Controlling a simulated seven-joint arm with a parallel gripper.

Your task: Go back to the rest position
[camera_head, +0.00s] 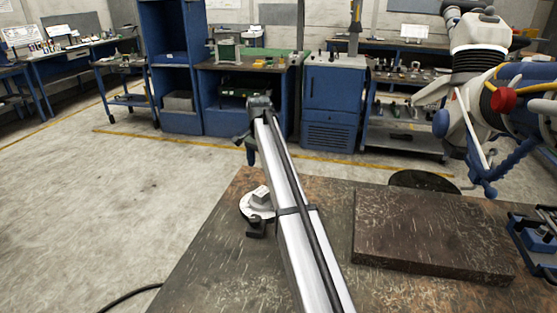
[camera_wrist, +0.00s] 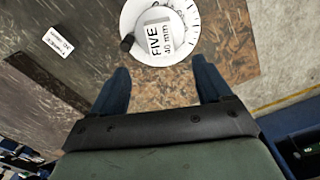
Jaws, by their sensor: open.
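My gripper (camera_head: 250,157) is at the far end of my long silver arm, beyond the table's far edge region and above its surface in the head view. In the wrist view its two blue fingers (camera_wrist: 163,86) are spread apart with nothing between them. A white round plate with graduations (camera_wrist: 188,50) lies ahead of the fingertips, apart from them. In the head view the plate (camera_head: 246,208) and block (camera_head: 261,194) sit left of my arm.
A brown slab (camera_head: 430,235) lies on the worn table (camera_head: 200,275), right of my arm. A small labelled white block (camera_wrist: 58,42) shows in the wrist view. A blue-and-white machine (camera_head: 480,65) hangs at the right. Blue cabinets (camera_head: 333,100) stand behind. The left floor is mostly clear.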

